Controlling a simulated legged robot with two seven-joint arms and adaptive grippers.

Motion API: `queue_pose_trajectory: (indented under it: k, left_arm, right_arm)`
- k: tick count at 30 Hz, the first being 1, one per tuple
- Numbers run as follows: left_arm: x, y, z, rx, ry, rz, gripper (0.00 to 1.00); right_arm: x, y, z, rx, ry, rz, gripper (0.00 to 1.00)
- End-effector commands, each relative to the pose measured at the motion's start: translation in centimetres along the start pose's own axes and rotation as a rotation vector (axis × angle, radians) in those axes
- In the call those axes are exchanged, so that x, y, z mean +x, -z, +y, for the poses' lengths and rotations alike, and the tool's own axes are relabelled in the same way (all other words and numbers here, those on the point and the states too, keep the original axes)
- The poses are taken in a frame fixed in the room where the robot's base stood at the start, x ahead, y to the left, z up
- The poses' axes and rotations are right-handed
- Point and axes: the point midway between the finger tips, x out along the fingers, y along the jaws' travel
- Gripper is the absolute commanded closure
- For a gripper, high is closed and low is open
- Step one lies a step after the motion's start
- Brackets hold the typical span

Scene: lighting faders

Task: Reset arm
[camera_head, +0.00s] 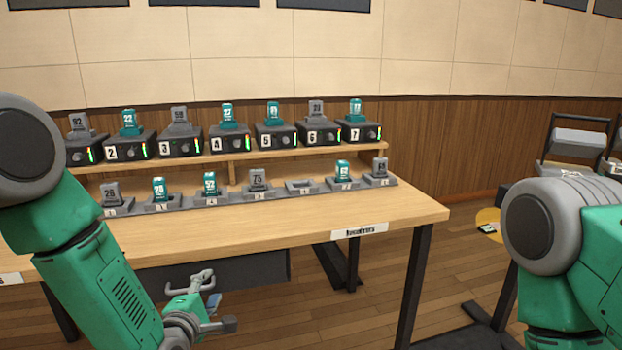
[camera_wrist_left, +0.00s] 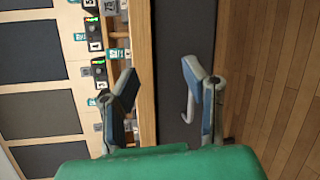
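My left arm (camera_head: 95,270) comes in from the left in the head view. My left gripper (camera_head: 219,300) is in front of the table's front edge and lower than its top. In the left wrist view its two fingers (camera_wrist_left: 160,85) stand apart with nothing between them. My right arm (camera_head: 560,240) shows at the right side of the head view, but its gripper is out of the picture.
A wooden table (camera_head: 415,207) bears a row of holders with grey and teal blocks. A raised shelf (camera_head: 375,147) carries several numbered black units (camera_head: 320,133) with blocks on top. A dark rack (camera_head: 578,140) stands at the far right. Floor (camera_head: 480,260) shows between table and right arm.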

Motion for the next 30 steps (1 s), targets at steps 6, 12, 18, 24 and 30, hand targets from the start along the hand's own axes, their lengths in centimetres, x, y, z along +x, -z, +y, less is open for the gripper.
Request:
queue_pose_trajectory:
  k: [6,12,18,24,30]
  left_arm:
    - [-8.5,2.7,-9.9,0.542,0.427,-0.061,0.60]
    - [-21.5,6.1,-17.1,1.083,0.864,-0.351,0.60]
    - [-32.6,8.5,-19.1,1.395,1.132,-0.722,0.60]
    - [-37.0,9.3,-19.2,1.493,1.214,-0.908,0.60]
    - [-37.2,9.4,-19.3,1.500,1.216,-0.920,0.66]
  right_arm:
    - [-2.7,0.1,0.0,0.000,0.000,0.000,0.60]
    - [-5.0,0.3,0.0,0.000,0.000,0.000,0.60]
    - [-6.5,0.3,0.1,0.000,0.000,0.000,0.60]
    - [-6.8,0.4,0.1,0.000,0.000,0.000,0.60]
    - [-6.8,0.4,0.1,0.000,0.000,0.000,0.66]
